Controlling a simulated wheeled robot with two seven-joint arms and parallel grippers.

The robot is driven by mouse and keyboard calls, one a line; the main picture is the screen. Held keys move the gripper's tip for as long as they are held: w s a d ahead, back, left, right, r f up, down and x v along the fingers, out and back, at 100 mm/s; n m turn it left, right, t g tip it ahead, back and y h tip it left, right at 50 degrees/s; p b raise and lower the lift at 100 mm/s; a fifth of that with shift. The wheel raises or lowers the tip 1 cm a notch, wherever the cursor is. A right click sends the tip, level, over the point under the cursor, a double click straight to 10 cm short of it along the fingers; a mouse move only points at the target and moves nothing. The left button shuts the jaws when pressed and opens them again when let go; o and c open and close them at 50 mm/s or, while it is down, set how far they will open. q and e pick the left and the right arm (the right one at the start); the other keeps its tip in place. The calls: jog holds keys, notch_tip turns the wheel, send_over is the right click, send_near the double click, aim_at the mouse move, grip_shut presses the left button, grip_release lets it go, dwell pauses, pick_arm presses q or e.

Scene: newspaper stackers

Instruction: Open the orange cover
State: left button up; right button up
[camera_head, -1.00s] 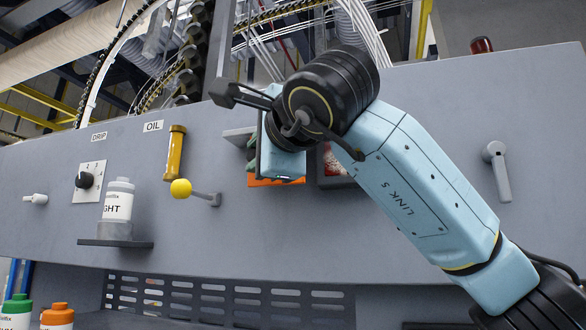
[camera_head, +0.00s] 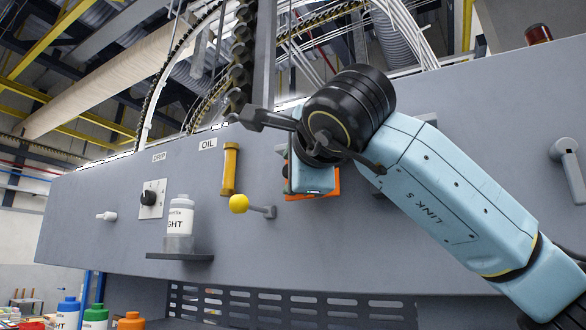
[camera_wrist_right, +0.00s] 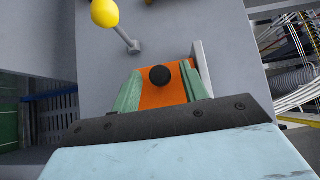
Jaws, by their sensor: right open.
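The orange cover (camera_head: 336,183) is on the grey machine front, mostly hidden behind my right wrist in the head view. In the right wrist view, the orange cover (camera_wrist_right: 150,97) shows between the green fingers, with a round black knob (camera_wrist_right: 160,76) on it. My right gripper (camera_wrist_right: 163,82) is open, with one finger on each side of the knob. I cannot tell whether the fingers touch the cover or knob. In the head view, the fingers are hidden behind the light blue wrist. My left gripper is not in view.
A yellow-ball lever (camera_head: 239,203) sticks out left of the cover, below a yellow oil tube (camera_head: 230,168). A white bottle (camera_head: 180,220) stands on a small shelf (camera_head: 180,256). A grey handle (camera_head: 568,165) is at the right.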

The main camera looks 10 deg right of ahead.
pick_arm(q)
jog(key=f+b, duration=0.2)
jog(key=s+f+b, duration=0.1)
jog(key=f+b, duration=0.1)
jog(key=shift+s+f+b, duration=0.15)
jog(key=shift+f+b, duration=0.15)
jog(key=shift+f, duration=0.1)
pick_arm(e)
jog(key=s+d, duration=0.1)
jog(key=s, duration=1.2)
jog(key=shift+s+d, duration=0.2)
jog(key=shift+d, duration=0.1)
